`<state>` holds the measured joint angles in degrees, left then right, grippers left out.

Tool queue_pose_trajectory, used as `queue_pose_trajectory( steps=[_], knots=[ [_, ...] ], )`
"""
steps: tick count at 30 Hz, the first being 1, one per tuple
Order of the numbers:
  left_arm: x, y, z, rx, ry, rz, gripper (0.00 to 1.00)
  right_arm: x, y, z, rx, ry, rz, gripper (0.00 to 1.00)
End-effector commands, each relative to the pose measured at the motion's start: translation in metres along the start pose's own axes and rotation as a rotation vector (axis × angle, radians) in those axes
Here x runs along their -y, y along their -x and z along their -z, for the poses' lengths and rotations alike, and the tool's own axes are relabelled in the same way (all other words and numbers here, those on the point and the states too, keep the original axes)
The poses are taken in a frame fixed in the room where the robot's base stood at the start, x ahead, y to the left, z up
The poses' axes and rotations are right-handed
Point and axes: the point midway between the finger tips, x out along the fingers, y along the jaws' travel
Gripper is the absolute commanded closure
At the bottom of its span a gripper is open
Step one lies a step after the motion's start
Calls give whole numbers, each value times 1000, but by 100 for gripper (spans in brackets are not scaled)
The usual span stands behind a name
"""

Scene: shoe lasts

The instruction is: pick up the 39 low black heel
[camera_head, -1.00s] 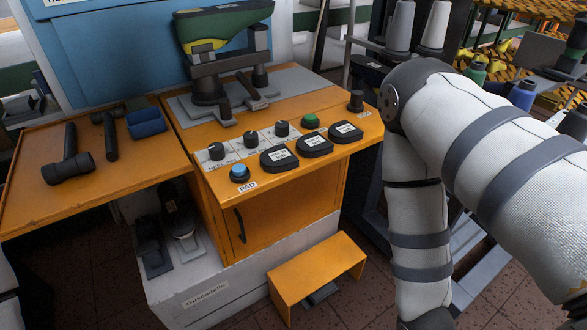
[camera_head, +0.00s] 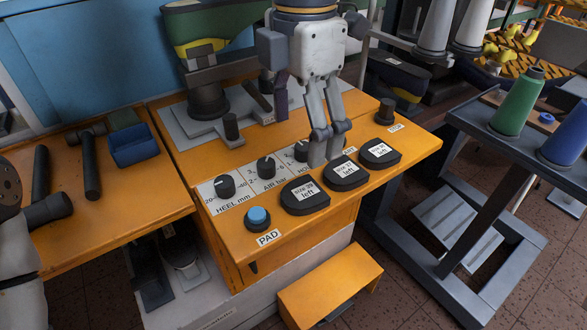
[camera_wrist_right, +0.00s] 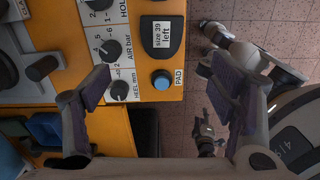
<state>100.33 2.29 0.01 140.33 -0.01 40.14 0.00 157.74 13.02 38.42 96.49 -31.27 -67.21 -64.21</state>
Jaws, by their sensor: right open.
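The size 39 left heel pad (camera_head: 305,196) is a low black D-shaped piece with a white label. It lies on the orange machine's front ledge, leftmost of three similar pads, and shows in the right wrist view (camera_wrist_right: 162,38). My right gripper (camera_head: 328,152) is open and empty, pointing down above the panel by the pads. In the right wrist view its fingers (camera_wrist_right: 155,78) are wide apart; the pad lies above the line of their tips, and the blue button (camera_wrist_right: 161,79) shows between them. Contact is not visible.
Two more black pads, the middle one (camera_head: 344,173) and the right one (camera_head: 379,153), sit close by. Dials (camera_head: 225,186) and the blue PAD button (camera_head: 258,218) border the pad. The machine's head (camera_head: 215,30) rises behind. A spool cart (camera_head: 500,155) stands right.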

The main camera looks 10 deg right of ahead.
Motion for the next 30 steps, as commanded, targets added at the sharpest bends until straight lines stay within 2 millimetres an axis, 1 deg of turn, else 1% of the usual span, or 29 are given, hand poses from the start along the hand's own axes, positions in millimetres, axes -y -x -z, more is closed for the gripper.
queue_pose_trajectory(
  steps=[3,6,11,15,18,21,26,29,30],
  knots=[
    [0,-2,-3,11,0,0,60,1,-28,0,-1,1,10,22],
    [0,-4,-4,17,0,1,60,1,-50,0,-1,1,9,22],
    [0,-5,-5,21,0,1,60,0,-70,-2,-2,-1,8,22],
    [0,-9,-8,33,0,1,60,-6,-98,-9,-3,-2,11,22],
    [0,-9,-8,35,0,1,60,-6,-112,-9,0,0,7,22],
    [0,-9,-8,34,0,1,60,-7,-117,-9,0,-2,3,22],
    [0,-9,-8,33,0,1,60,-7,-117,-9,0,-2,1,22],
    [0,-9,-8,33,0,1,60,-7,-117,-9,0,-2,1,43],
    [0,-9,-8,33,0,1,60,-7,-117,-9,0,-2,1,52]
  ],
)
